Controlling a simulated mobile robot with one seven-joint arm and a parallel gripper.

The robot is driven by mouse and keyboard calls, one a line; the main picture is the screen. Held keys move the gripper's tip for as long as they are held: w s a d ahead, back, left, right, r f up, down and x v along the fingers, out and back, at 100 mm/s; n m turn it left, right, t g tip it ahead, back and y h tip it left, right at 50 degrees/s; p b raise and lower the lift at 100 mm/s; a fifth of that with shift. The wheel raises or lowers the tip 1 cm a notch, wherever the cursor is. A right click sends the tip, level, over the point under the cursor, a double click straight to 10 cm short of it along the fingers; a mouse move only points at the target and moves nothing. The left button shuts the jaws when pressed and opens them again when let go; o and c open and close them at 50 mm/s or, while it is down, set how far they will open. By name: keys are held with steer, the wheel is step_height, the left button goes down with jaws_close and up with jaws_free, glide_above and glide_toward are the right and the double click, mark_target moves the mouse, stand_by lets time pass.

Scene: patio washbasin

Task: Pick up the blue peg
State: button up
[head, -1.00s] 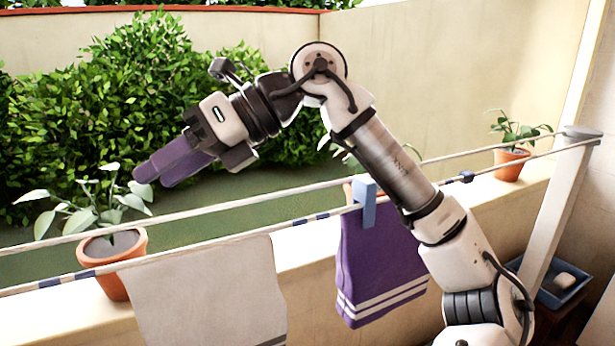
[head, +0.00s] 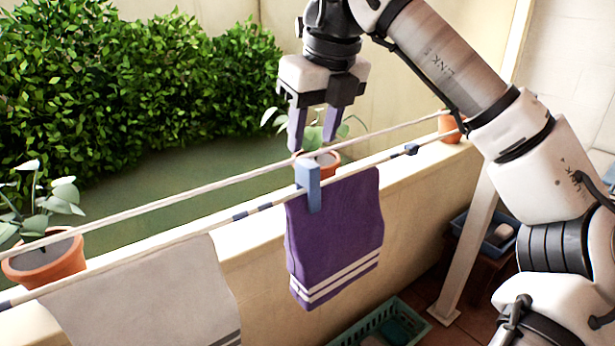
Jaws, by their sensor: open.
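The blue peg (head: 309,185) is clipped upright over the front line, at the top left part of a purple cloth (head: 336,240) with white stripes. The cloth hangs from that line. My gripper (head: 312,145) points down, with its two purple fingers apart and nothing between them. In the picture its fingertips are just above the peg's top. How far in front of or behind the peg they are is hard to tell.
Two lines (head: 130,214) cross the view above a ledge. A white cloth (head: 150,295) hangs at left. Potted plants (head: 45,262) stand on the ledge, one behind my fingers (head: 325,160). A teal basket (head: 385,325) sits on the floor below.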

mark_target(308, 163)
steer(key=shift+p+x, duration=1.25)
steer(key=shift+x, duration=2.1)
steer(key=shift+s, duration=0.1)
steer(key=shift+c, duration=0.3)
jaws_close()
